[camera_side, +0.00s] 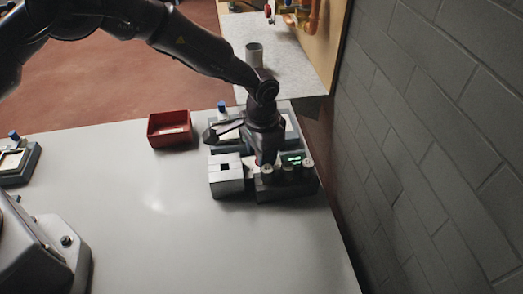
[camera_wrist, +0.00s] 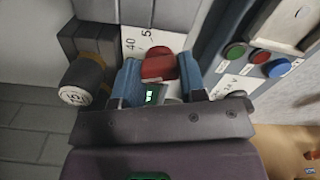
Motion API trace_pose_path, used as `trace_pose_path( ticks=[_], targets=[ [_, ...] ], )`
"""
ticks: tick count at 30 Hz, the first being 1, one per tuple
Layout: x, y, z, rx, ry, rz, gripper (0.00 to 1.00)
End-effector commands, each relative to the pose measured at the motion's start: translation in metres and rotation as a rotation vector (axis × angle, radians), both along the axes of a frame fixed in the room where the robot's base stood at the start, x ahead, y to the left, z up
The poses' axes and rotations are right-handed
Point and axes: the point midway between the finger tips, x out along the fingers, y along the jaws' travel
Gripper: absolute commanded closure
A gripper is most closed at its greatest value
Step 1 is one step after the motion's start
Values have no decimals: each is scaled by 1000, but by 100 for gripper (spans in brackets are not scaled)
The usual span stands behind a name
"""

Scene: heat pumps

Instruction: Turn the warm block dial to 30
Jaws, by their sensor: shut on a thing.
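My gripper (camera_side: 264,158) points down over the dark control box (camera_side: 272,192) in the side view. In the wrist view its two blue fingers (camera_wrist: 159,80) are shut on a red dial (camera_wrist: 158,67), one finger on each side. A white scale (camera_wrist: 135,42) with printed numbers, 40 among them, lies beside the dial; the gripper hides part of it. The dial's exact setting cannot be read. A green display (camera_side: 293,159) glows on the box, and part of it shows between the fingers.
A silver block (camera_side: 226,184) with a square hole stands left of the box. A black knob with a white cap (camera_wrist: 75,96) is close to the left finger. Green, red and blue buttons (camera_wrist: 258,57) lie to the right.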

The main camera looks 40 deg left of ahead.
Motion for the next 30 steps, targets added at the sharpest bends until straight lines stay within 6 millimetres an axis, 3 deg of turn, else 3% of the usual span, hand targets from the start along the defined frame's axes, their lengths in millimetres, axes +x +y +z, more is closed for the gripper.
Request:
trace_pose_path(
  ticks=[10, 11, 12, 23, 30],
  targets=[
    [0, 0, 2, 1, 3, -2, 85],
    [0, 0, 2, 1, 3, -2, 57],
    [0, 0, 2, 1, 3, -2, 51],
    [0, 0, 7, 0, 0, -2, 51],
    [1, 0, 51, -2, -4, -2, 51]
  ],
)
